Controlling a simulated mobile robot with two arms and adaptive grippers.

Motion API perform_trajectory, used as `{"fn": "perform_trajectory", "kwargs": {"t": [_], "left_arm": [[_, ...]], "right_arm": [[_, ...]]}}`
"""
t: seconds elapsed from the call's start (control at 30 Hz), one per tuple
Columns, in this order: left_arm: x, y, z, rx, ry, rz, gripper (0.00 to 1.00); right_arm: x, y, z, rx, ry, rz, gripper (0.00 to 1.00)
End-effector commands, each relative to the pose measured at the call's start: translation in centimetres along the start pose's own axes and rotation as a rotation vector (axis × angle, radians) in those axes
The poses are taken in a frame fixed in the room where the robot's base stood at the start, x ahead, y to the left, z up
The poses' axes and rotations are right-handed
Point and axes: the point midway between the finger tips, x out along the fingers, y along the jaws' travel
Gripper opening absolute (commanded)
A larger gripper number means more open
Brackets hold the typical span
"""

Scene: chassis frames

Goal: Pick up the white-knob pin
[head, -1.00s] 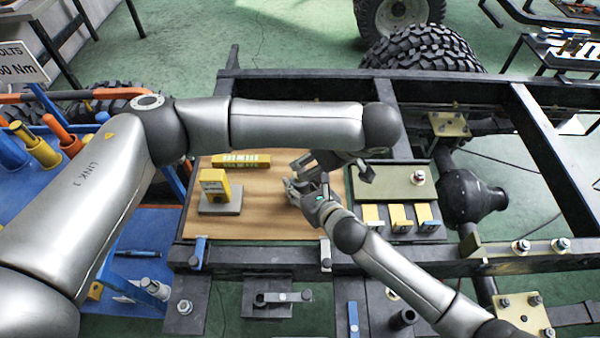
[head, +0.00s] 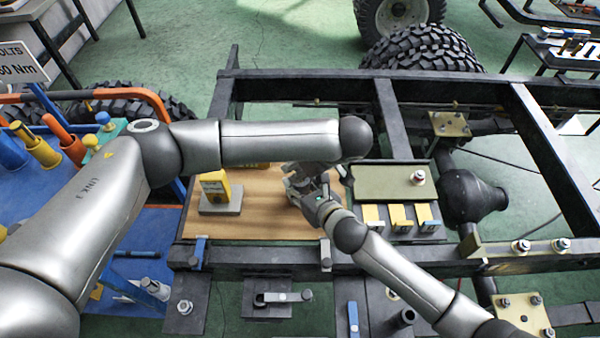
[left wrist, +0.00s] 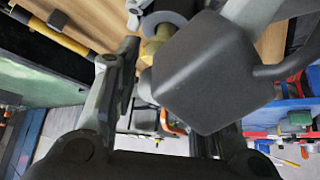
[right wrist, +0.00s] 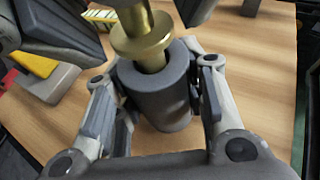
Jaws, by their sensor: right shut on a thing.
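My right gripper (right wrist: 155,100) is shut on a grey cylinder (right wrist: 155,85), held upright above the wooden board. A brass flanged piece (right wrist: 142,35) stands in the cylinder's top; its upper end is cut off. The brass also shows in the left wrist view (left wrist: 155,46). My left gripper (head: 308,168) is over the right one. Its dark fingers lie on either side of the brass in the right wrist view, apart from it, so it looks open. I cannot make out a white knob for certain. A pale-topped upright piece (head: 326,251) stands at the frame's front rail.
The wooden board (head: 260,222) carries a yellow block on a grey base (head: 217,190). A green tray (head: 390,182) and several yellow blocks (head: 371,216) stand to the right. Black chassis rails (head: 450,252) surround the board. A blue-topped piece (head: 200,249) stands at the front rail.

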Motion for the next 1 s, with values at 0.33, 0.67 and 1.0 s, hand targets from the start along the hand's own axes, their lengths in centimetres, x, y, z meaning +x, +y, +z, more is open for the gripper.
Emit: {"fn": "perform_trajectory", "kwargs": {"t": [0.33, 0.67, 1.0], "left_arm": [[-0.1, 0.0, 0.0, -0.001, 0.000, 0.001, 0.00], [-2.0, 0.1, -1.4, -0.003, 0.003, 0.004, 0.00], [-7.4, 0.1, -4.8, -0.002, 0.002, 0.003, 0.00]], "right_arm": [[0.0, 0.0, -0.1, 0.000, 0.001, 0.000, 0.12], [0.0, 0.0, -0.1, 0.000, 0.002, 0.000, 0.12], [0.0, 0.0, -0.1, 0.000, 0.002, 0.000, 0.12]]}}
